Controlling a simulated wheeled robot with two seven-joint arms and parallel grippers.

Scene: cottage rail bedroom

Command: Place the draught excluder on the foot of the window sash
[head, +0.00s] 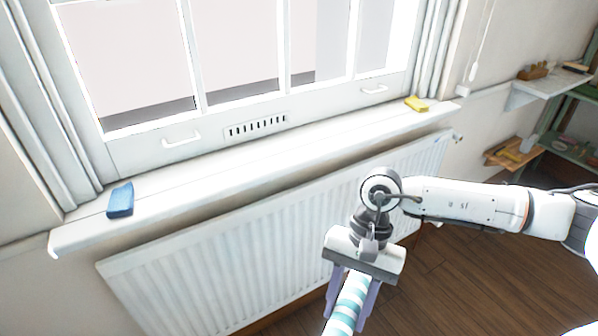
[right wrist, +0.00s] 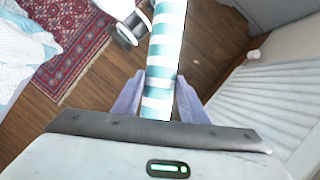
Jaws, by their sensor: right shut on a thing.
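The draught excluder (head: 349,302) is a roll with teal and white stripes. My right gripper (head: 350,298) is shut on it, in front of the radiator and below the sill. In the right wrist view the excluder (right wrist: 166,50) runs up and away from between the two fingers (right wrist: 160,100). Its far end is cut off by the picture edge in both views. The window sash (head: 250,120) is white, with two handles and a slotted vent along its foot. The excluder is apart from the sash.
On the white sill (head: 270,158) lie a blue cloth-like item (head: 121,199) at the left and a yellow one (head: 416,104) at the right. The sill between them is clear. A white radiator (head: 230,250) stands below. Shelves (head: 545,90) are at the right. A red rug (right wrist: 75,50) lies on the floor.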

